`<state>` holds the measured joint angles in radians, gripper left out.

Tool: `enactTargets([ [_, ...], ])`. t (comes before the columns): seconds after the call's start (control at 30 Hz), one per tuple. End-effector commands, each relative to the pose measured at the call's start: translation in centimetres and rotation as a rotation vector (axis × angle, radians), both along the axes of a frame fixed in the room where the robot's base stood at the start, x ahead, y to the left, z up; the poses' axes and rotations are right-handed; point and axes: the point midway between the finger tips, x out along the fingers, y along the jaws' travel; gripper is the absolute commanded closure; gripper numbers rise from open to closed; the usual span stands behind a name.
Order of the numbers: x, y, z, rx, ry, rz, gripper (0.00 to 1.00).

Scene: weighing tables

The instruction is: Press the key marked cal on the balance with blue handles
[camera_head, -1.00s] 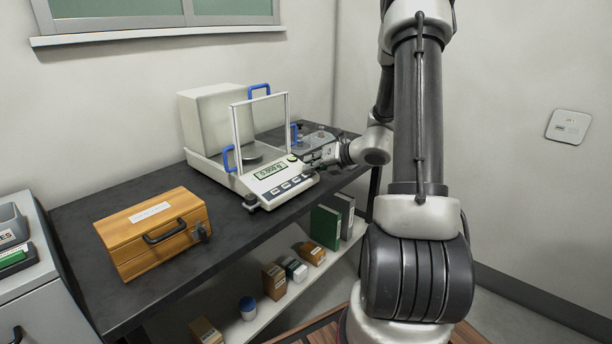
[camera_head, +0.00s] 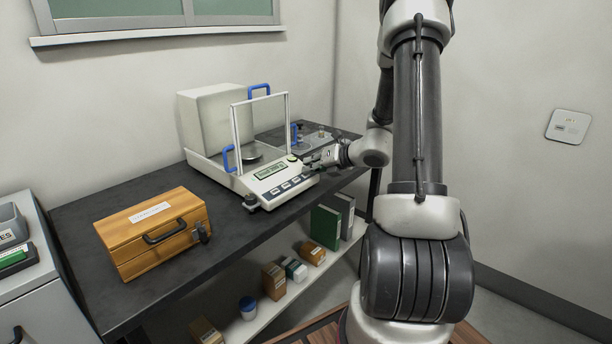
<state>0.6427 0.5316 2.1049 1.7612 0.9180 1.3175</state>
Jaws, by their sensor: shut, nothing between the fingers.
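The balance with blue handles (camera_head: 262,170) stands on the dark table, with a glass draft shield and a pan behind its front panel. My gripper (camera_head: 308,168) is shut and empty at the right end of the panel, close to the rightmost key. I cannot tell whether its tips touch a key.
A wooden box (camera_head: 152,232) with a black handle sits on the dark table (camera_head: 222,228) at the left. A grey case (camera_head: 306,138) lies behind my gripper. A lower shelf (camera_head: 262,312) holds several small boxes and binders. A grey cabinet (camera_head: 40,290) stands at far left.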

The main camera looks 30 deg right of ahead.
Motion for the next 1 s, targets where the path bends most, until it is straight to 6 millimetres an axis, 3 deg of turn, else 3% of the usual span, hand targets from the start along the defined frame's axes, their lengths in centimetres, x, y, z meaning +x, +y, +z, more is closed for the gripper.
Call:
enactTargets([
  [0.33,-0.4,-0.1,1.4,-0.001,0.0,-0.001,1.0],
  [0.67,-0.4,-0.2,1.5,0.0,0.0,0.0,1.0],
  [1.0,-1.2,-0.5,4.5,-0.003,-0.002,0.0,1.0],
])
